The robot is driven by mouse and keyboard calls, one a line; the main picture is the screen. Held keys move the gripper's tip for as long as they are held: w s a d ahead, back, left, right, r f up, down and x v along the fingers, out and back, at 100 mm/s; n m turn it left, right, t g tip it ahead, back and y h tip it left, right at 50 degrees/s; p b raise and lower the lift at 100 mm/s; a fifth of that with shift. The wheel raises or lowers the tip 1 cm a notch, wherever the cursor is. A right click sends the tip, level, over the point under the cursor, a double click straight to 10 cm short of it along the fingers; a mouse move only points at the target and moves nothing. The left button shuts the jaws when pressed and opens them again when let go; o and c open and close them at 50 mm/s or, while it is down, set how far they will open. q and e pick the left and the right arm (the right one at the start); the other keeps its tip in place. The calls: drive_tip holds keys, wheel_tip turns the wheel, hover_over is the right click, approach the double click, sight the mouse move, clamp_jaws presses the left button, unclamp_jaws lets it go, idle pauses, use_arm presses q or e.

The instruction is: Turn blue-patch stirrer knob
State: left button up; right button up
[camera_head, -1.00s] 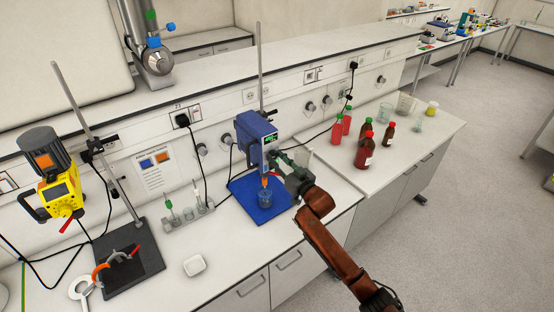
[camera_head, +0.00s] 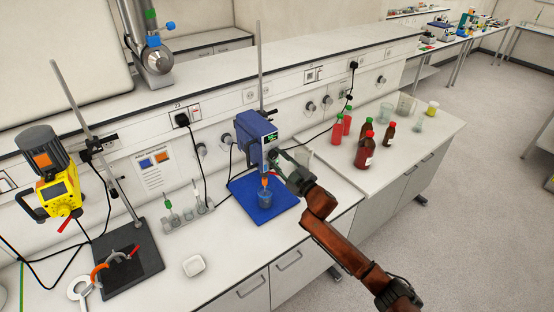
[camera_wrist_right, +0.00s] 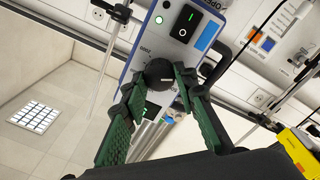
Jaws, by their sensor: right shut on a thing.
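In the head view the gripper hides the knob. My left gripper is not in view.
A yellow stirrer (camera_head: 57,190) with an orange patch stands at the left on its own dark base. A vial rack (camera_head: 188,220) and a white dish (camera_head: 194,266) lie between the stands. Red and brown bottles (camera_head: 364,152) stand to the right. The bench front between is clear.

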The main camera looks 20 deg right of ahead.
drive_tip(key=shift+n, duration=0.4)
drive_tip(key=o, duration=1.2)
drive_tip(key=shift+a, duration=0.1)
drive_tip(key=shift+c, duration=0.2)
drive_tip(key=shift+s+d+f, duration=0.1)
drive_tip(key=shift+s+d, duration=0.1)
drive_tip(key=shift+s, duration=0.15)
drive_tip(key=v, duration=1.1)
drive_tip(key=shift+s, duration=0.1)
